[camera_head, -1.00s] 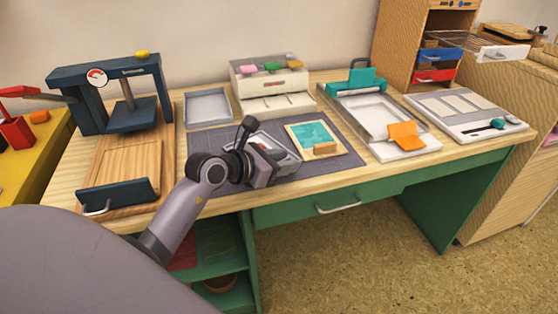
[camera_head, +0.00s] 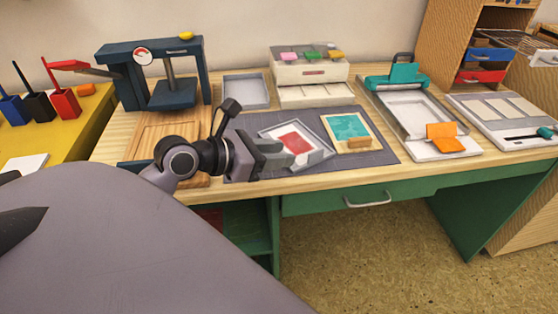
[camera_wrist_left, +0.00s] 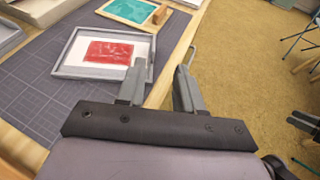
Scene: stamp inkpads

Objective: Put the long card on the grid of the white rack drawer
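A white card with a red printed block (camera_head: 296,142) lies in a shallow grey tray (camera_head: 322,160) on the dark cutting mat. The card also shows in the left wrist view (camera_wrist_left: 107,52); I cannot tell whether it is the long card. My left gripper (camera_head: 290,158) is at the near side of this tray. In the left wrist view its two fingers (camera_wrist_left: 160,78) stand apart with nothing between them. The drawer with a wire grid (camera_head: 520,40) sticks out of the wooden shelf at the far right, partly cut off by the frame.
A teal print with a wooden block (camera_head: 347,126) lies right of the tray. A dark press (camera_head: 150,70) stands at the left. A white tray with a teal clamp (camera_head: 410,110) and a board with pale cards (camera_head: 500,112) are at the right.

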